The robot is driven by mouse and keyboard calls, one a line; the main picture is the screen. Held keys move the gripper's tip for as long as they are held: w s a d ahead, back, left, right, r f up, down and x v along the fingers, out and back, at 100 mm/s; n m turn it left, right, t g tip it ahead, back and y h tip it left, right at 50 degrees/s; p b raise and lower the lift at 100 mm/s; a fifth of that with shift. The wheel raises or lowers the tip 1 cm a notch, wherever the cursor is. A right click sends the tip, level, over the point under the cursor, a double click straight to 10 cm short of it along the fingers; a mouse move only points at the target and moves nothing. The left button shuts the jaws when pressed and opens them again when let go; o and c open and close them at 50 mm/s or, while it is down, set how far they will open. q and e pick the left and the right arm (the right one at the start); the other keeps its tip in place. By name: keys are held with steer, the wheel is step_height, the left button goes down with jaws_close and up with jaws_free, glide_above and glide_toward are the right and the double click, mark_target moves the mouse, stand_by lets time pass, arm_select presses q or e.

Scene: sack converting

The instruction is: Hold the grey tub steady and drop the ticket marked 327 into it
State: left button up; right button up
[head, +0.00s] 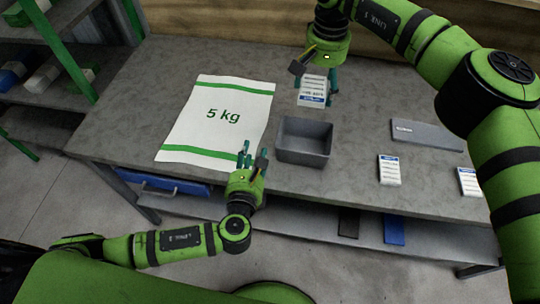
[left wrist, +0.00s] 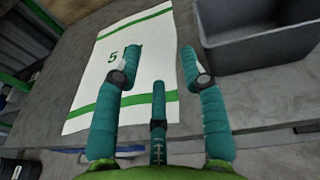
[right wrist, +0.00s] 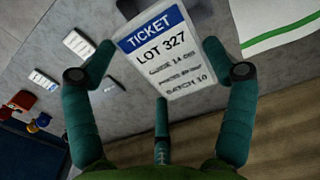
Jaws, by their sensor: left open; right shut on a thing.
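The grey tub (head: 304,156) stands on the bench, open at the top, and looks empty. It also shows at the top right of the left wrist view (left wrist: 255,52). My left gripper (head: 253,158) is open and empty, just left of the tub's near left corner and apart from it. My right gripper (head: 318,78) is shut on a white ticket with a blue header (head: 313,92). In the right wrist view the ticket (right wrist: 165,58) reads LOT 327. It is held behind the tub, above the bench's far side.
A white 5 kg sack (head: 220,115) lies flat left of the tub. Two other tickets (head: 389,170) (head: 468,181) and a flat grey piece (head: 426,134) lie to the right. A blue drawer (head: 165,184) is under the bench. Bare bench top surrounds the tub's right side.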

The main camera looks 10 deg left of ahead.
arm_select(q)
steer(key=m+g+h, duration=0.1)
steer(key=m+g, duration=0.1)
glide_toward(278, 133)
steer(key=x, duration=1.1)
steer(key=shift+a+f, duration=0.15)
steer(key=shift+f, duration=0.2)
jaws_close()
steer(key=shift+a, duration=0.1)
stand_by(0.4)
